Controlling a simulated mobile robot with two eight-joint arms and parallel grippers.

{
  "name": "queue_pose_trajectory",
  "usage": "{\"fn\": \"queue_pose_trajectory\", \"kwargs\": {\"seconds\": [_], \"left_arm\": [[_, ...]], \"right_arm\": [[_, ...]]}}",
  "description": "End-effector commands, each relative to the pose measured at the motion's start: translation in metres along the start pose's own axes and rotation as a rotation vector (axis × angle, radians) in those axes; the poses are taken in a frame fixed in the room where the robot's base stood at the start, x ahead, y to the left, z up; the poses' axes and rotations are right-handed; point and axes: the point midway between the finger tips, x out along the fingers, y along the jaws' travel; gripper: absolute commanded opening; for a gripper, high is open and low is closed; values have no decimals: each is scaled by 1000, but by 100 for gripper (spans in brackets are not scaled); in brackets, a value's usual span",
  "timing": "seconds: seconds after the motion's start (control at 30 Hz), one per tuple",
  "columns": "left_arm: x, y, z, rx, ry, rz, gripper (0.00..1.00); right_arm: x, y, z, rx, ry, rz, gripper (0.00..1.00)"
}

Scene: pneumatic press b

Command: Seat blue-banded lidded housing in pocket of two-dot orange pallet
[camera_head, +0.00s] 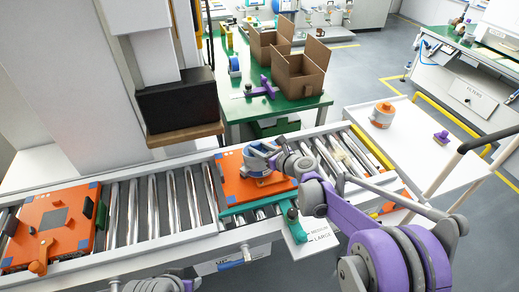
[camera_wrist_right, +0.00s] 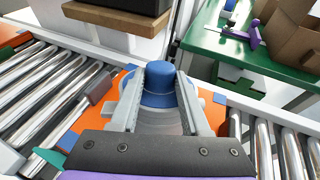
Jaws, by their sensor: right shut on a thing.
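My right gripper (camera_head: 268,156) is shut on the blue-banded housing (camera_head: 255,164) over the middle orange pallet (camera_head: 232,192). In the right wrist view the housing's blue round top (camera_wrist_right: 160,88) sits between the two grey fingers (camera_wrist_right: 161,100). The gripper and housing cover most of the pallet's middle, so its pocket is hidden. I cannot tell whether the housing touches the pallet. I cannot make out dot marks on this pallet. A second orange pallet (camera_head: 72,208) with blue corners lies at the left of the conveyor. My left gripper does not show.
Both pallets lie on the roller conveyor (camera_head: 150,205). A teal bar (camera_head: 250,204) runs along the middle pallet's front side. A black press block (camera_head: 178,105) hangs behind. An orange-banded housing (camera_head: 382,114) and a purple part (camera_head: 441,137) stand on the white table (camera_head: 405,142).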

Motion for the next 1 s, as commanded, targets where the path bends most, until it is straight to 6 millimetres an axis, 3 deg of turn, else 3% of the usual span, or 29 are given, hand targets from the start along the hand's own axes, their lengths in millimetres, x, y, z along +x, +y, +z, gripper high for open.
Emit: {"fn": "queue_pose_trajectory", "kwargs": {"seconds": [1.0], "left_arm": [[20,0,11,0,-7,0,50]], "right_arm": [[2,-4,0,-37,-255,173,0]]}}
